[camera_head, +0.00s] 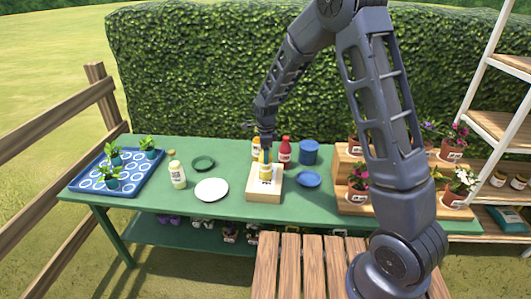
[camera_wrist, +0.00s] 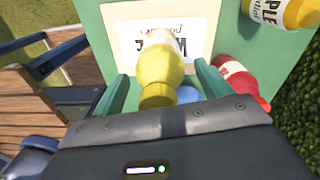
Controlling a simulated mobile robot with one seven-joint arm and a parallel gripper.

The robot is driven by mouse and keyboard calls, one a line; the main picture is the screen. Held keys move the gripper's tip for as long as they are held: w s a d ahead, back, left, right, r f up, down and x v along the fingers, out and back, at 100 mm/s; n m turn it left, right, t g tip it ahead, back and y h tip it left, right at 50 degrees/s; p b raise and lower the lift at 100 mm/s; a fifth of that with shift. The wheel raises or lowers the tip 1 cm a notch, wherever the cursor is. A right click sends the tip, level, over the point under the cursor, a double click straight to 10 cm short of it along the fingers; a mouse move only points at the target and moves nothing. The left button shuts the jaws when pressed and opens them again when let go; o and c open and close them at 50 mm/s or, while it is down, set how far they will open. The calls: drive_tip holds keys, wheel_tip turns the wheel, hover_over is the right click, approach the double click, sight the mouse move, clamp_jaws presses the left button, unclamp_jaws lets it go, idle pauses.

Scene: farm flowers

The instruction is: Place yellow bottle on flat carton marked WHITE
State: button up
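The yellow bottle (camera_head: 265,171), with a pale label, appears to stand upright on the flat carton (camera_head: 263,196). In the wrist view the bottle (camera_wrist: 160,68) has its top toward me, in front of the carton's printed white label (camera_wrist: 196,22). That label is upside down and partly hidden by the bottle, so I cannot read all of it. My gripper (camera_head: 265,152) is right above the bottle. In the wrist view my gripper (camera_wrist: 165,85) has its fingers apart on either side of the bottle's top, with a gap on both sides.
A red bottle (camera_head: 285,155) and another yellow bottle (camera_head: 256,146) stand close behind the carton. A blue lid (camera_head: 308,179) and blue pot (camera_head: 309,151) are right. A white plate (camera_head: 211,190), pale bottle (camera_head: 177,175) and blue tray (camera_head: 90,185) are left. A wooden flower stand (camera_head: 345,170) is further right.

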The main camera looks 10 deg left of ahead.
wheel_tip(320, 180, up, 12)
drive_tip(key=shift+w+r, duration=0.1)
drive_tip(key=shift+w, duration=0.05)
drive_tip(key=shift+d+r, duration=0.3)
drive_tip(key=s+d+r+n+t+y, duration=0.1)
drive_tip(key=s+d+r+n, duration=0.3)
drive_tip(key=d+r, duration=0.5)
drive_tip(key=s+d+r+n+t, duration=0.1)
drive_tip(key=s+d+r+n, duration=0.3)
drive_tip(key=d, duration=0.9)
drive_tip(key=s+d+r+n+t+h, duration=0.1)
drive_tip(key=s+d+r+n+t, duration=0.1)
drive_tip(key=s+d+n, duration=0.6)
drive_tip(key=s+d, duration=0.7)
drive_tip(key=s, duration=0.2)
drive_tip(key=shift+s+r+t, duration=0.2)
drive_tip(key=shift+r+t, duration=0.2)
